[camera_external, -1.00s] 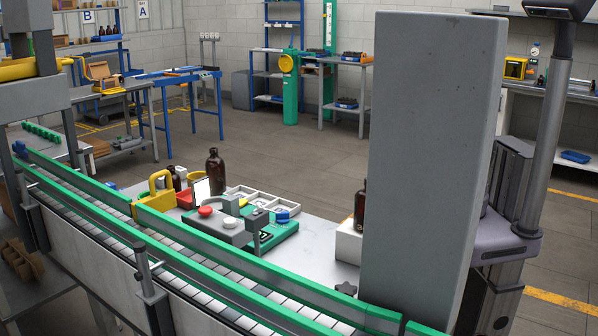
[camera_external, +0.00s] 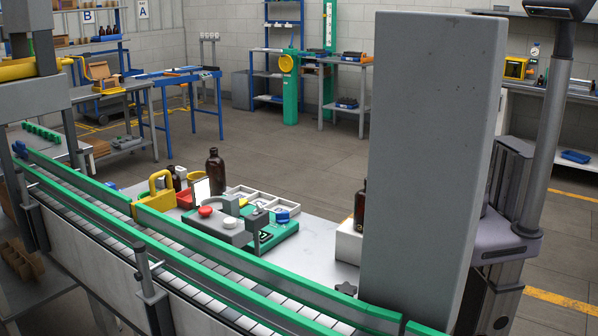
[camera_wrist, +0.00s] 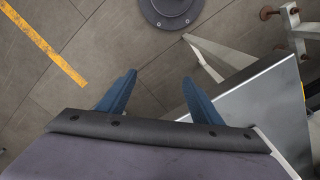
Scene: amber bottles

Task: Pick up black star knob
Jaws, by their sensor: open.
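The black star knob (camera_external: 346,289) lies on the grey worktop (camera_external: 318,262) in the external view, just behind the green conveyor rail and left of the large grey pillar. My gripper (camera_wrist: 158,92) shows in the wrist view as two blue fingers, apart, with nothing between them. It points down over the floor beside a grey table edge. The knob does not show in the wrist view. My gripper does not show in the external view, so its distance from the knob cannot be told.
An amber bottle (camera_external: 360,206) stands by a white block (camera_external: 348,243) near the pillar (camera_external: 425,170). A green device (camera_external: 283,235), a yellow-handled item (camera_external: 157,192) and another amber bottle (camera_external: 215,172) stand further left. The green-railed conveyor (camera_external: 228,285) runs along the front.

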